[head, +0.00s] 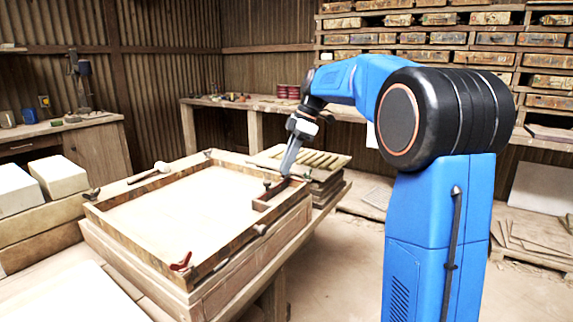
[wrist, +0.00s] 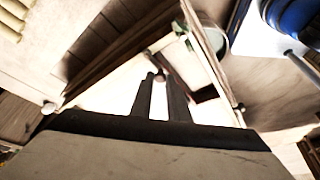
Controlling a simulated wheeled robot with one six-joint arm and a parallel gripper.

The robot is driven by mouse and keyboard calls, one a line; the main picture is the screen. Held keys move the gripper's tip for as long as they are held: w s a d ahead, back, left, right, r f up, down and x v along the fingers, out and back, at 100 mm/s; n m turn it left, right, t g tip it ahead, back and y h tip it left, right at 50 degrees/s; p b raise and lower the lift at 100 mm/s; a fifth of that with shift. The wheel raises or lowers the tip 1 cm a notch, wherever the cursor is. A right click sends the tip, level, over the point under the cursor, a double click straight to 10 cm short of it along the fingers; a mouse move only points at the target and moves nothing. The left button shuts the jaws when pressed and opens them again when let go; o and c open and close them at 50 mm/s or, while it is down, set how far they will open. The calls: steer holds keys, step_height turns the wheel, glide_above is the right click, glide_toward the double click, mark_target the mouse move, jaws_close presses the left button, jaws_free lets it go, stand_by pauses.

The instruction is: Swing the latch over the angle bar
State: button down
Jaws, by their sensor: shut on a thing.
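A dark wooden angle bar (head: 264,203) lies at the right side of the wooden press frame (head: 150,262). My gripper (head: 286,172) reaches down to it from above, with its tips at the bar. It is shut on a small part there, mostly hidden by the fingers. In the wrist view, my gripper (wrist: 160,80) shows two dark fingers over the pale bed. A red latch-like piece (head: 181,262) sits at the frame's near corner, well apart from my gripper. I cannot tell for certain which fitting is the latch.
A pale-headed tool (head: 160,168) lies across the far left rim. Slatted boards (head: 312,160) are stacked behind the frame at right. White blocks (head: 58,176) stand at the left. The pale bed (head: 180,205) inside the frame is bare.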

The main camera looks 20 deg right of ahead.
steer(key=c, duration=1.7)
jaws_free()
steer(key=v, duration=1.7)
steer(key=shift+r, duration=0.25)
steer(key=shift+s, duration=0.15)
